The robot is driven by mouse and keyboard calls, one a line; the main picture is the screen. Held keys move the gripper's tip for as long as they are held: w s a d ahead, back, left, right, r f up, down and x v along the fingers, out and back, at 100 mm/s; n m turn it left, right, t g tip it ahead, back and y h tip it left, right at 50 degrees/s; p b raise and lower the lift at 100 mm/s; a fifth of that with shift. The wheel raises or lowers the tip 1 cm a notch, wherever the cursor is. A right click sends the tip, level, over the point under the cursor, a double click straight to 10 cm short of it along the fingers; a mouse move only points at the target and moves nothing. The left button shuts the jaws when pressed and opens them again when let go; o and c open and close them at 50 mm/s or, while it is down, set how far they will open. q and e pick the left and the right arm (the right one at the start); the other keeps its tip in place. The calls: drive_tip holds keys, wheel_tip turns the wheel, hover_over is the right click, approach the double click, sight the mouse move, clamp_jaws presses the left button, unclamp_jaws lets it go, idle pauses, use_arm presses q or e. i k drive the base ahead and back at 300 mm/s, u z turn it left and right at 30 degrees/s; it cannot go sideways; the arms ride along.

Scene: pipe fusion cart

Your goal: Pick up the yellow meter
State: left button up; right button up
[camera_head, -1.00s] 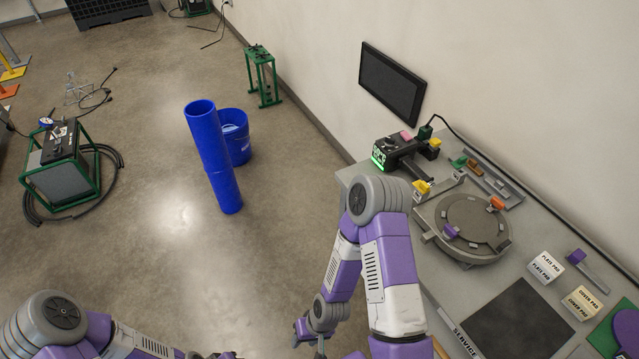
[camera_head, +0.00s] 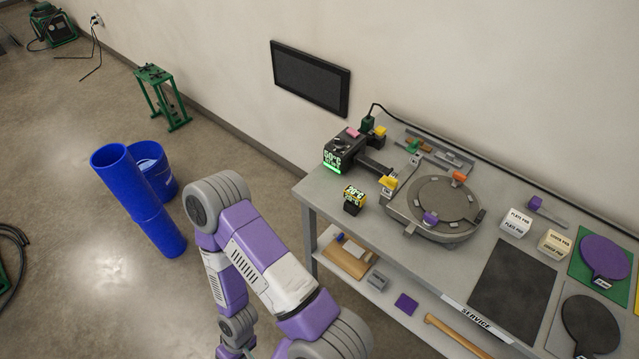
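The yellow meter (camera_head: 354,199) is a small black and yellow block with a lit temperature display. It stands near the left front edge of the grey workbench (camera_head: 318,195), in front of a black unit with a green display. Nothing is touching it. I cannot make out the right gripper's fingers.
The black heater-like unit (camera_head: 345,150) and a round grey plate fixture (camera_head: 436,207) stand behind and right of the meter. A blue pipe (camera_head: 138,200) and blue bucket (camera_head: 152,168) stand on the floor at left. A monitor (camera_head: 310,78) hangs above.

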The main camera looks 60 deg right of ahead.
sight(358, 198)
drive_tip(key=i, duration=1)
drive_tip(key=z, duration=2.35)
